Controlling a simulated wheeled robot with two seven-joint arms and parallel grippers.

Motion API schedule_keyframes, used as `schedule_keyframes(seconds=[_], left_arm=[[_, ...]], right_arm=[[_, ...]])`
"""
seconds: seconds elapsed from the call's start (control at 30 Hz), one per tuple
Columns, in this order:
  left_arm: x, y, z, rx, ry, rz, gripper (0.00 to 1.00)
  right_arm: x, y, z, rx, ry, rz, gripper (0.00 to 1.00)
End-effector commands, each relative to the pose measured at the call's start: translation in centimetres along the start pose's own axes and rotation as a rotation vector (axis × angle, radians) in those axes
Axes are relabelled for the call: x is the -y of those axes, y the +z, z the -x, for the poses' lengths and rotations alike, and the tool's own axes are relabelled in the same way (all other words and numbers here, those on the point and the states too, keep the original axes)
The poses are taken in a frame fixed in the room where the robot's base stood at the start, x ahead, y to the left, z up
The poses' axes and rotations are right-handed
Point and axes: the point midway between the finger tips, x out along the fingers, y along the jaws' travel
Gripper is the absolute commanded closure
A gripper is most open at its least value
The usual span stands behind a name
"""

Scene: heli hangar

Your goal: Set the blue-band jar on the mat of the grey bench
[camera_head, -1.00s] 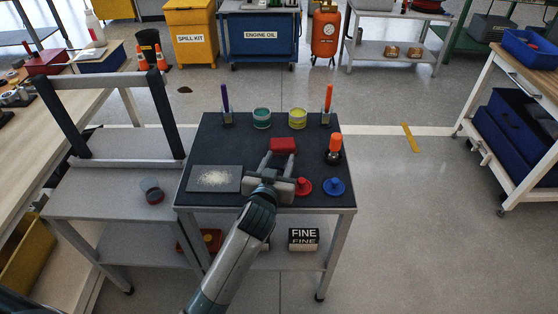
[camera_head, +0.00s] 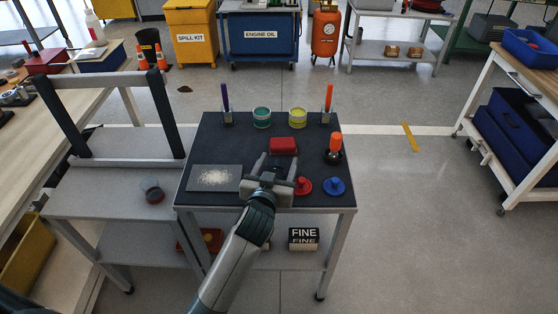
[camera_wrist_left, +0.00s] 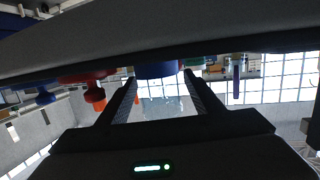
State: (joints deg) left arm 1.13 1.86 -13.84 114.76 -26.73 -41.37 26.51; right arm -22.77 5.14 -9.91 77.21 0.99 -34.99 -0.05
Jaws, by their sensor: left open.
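My left gripper (camera_head: 277,160) is open above the dark-topped bench with grey legs (camera_head: 265,210), its fingers pointing to the back. In the left wrist view, which is upside down, a blue band (camera_wrist_left: 155,70) shows between the spread fingers. Clear glass seems to continue from it, which fits the blue-band jar. In the head view the gripper mostly hides this spot. A red block (camera_head: 283,146) lies just beyond the fingertips. I cannot tell the mat's edges apart from the dark top (camera_head: 240,150). My right gripper is not in view.
A red knob (camera_head: 303,186) and a blue knob (camera_head: 336,186) stand close right of the gripper. A grey panel with grains (camera_head: 214,178) lies left.

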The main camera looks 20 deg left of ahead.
Motion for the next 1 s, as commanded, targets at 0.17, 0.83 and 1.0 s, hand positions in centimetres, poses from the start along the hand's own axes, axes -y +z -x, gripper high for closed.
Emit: schedule_keyframes(seconds=[0.17,0.83,1.0], left_arm=[[-0.1,0.1,3.0,0.000,0.001,0.003,0.40],[0.0,0.0,10.3,0.000,0.000,0.002,0.40],[0.0,0.0,10.3,0.000,0.000,0.001,0.40]], right_arm=[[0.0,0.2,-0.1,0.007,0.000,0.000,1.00],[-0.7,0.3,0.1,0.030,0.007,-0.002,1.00],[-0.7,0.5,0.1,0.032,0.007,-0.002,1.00]])
